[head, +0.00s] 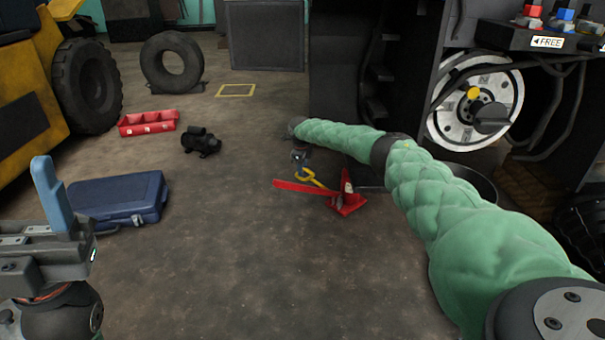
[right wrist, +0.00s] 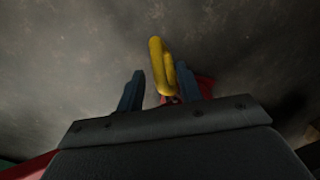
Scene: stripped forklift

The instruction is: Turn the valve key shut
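A yellow looped handle, seemingly the valve key (head: 312,179), shows low over the floor by a red stand in the head view. In the right wrist view the yellow loop (right wrist: 160,68) stands between the two blue fingers of my right gripper (right wrist: 158,88). The fingers are apart, with a gap at the left of the loop; the right finger is close to it, and I cannot tell if they touch. In the head view my right gripper (head: 299,160) is small, beside the yellow loop. My left gripper (head: 48,200) is at the left edge, with one blue finger showing.
The red stand (head: 346,204) and a long red bar (head: 303,188) are beside the loop. A blue case (head: 118,198), a red tray (head: 147,123) and a tyre (head: 172,62) are on the floor at left. A white wheel hub (head: 450,118) is at right. The front floor is clear.

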